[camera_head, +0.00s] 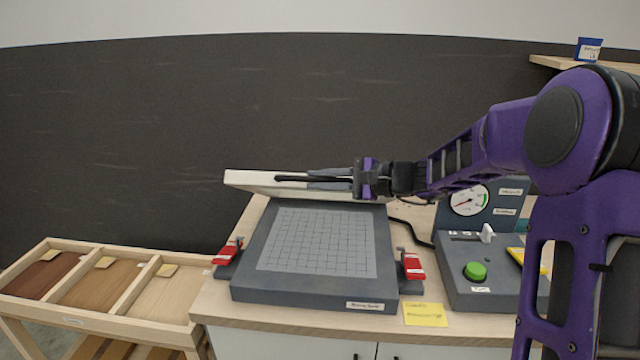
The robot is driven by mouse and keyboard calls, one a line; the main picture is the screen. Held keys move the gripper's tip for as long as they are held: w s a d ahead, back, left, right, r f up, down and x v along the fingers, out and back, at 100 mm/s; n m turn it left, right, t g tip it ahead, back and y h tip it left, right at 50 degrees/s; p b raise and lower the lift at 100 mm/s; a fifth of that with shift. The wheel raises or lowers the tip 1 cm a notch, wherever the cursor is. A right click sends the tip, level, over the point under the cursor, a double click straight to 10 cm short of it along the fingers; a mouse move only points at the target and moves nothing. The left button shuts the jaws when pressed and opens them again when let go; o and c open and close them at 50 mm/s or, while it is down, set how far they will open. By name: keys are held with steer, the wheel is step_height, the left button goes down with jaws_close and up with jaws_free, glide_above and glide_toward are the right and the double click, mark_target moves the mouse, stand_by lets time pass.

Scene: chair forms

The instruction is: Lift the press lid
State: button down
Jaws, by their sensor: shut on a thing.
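The press stands on a wooden counter, with a dark grey base (245,287) and a light grid bed (318,243) on top. Its pale lid (250,181) is raised at the back and tilted, leaving the bed uncovered. A dark bar handle (295,179) runs along the lid's edge. My gripper (345,179) is at the lid's right part, shut on the handle; its fingers partly hide the grip. Red latches stand at the base's left side (228,251) and right side (413,266), both apart from the lid.
A control box (490,293) with a gauge (469,200) and green button (475,271) stands right of the press. A yellow note (425,314) lies at the counter's front. A wooden tray (110,319) with sample boards is at left. A shelf (555,63) is upper right.

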steer(key=c, duration=1.1)
jaws_free()
steer(key=shift+d, duration=0.15)
